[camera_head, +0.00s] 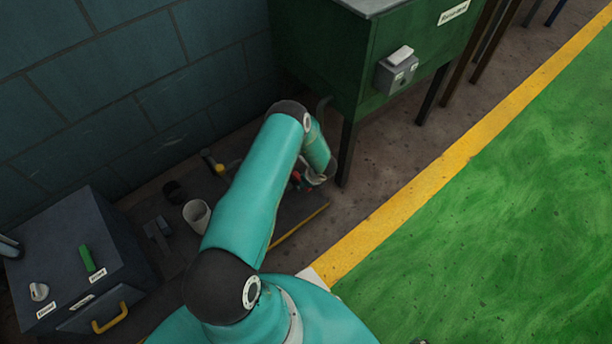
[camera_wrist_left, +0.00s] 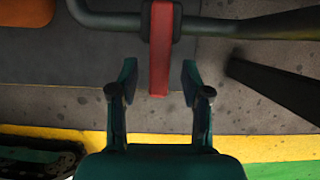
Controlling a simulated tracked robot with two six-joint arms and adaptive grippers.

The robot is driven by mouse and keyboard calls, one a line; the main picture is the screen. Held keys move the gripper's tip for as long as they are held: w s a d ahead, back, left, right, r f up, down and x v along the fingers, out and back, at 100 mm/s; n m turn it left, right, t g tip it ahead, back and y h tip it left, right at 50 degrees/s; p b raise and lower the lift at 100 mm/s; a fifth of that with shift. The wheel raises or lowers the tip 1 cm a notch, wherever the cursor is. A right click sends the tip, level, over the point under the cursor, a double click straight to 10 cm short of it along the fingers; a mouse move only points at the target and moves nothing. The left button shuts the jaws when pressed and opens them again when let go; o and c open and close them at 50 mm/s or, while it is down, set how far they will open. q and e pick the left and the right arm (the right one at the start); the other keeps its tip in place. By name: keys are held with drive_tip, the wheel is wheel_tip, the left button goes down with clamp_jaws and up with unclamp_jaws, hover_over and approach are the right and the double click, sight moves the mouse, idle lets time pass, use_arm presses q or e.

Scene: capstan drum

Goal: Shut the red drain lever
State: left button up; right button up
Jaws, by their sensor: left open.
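The red drain lever (camera_wrist_left: 160,55) shows in the left wrist view, extending from a dark fitting on a grey pipe (camera_wrist_left: 225,29). It points across the pipe's line. My left gripper (camera_wrist_left: 158,80) is open, with one finger on each side of the lever's free end and a visible gap on both sides. In the head view my teal left arm hides most of this spot; a small bit of red (camera_head: 296,178) shows beside my left gripper (camera_head: 316,180), low by the green cabinet's leg. My right gripper is not in view.
A green cabinet (camera_head: 400,50) on dark legs stands behind the gripper. A dark box (camera_head: 70,250) with a knob and green bar is at left. A white cup (camera_head: 197,214) stands near my arm. Green floor beyond the yellow line (camera_head: 400,212) is clear.

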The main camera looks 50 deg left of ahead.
use_arm(q)
drive_tip(key=v, duration=1.1)
drive_tip(key=shift+d+r, duration=0.2)
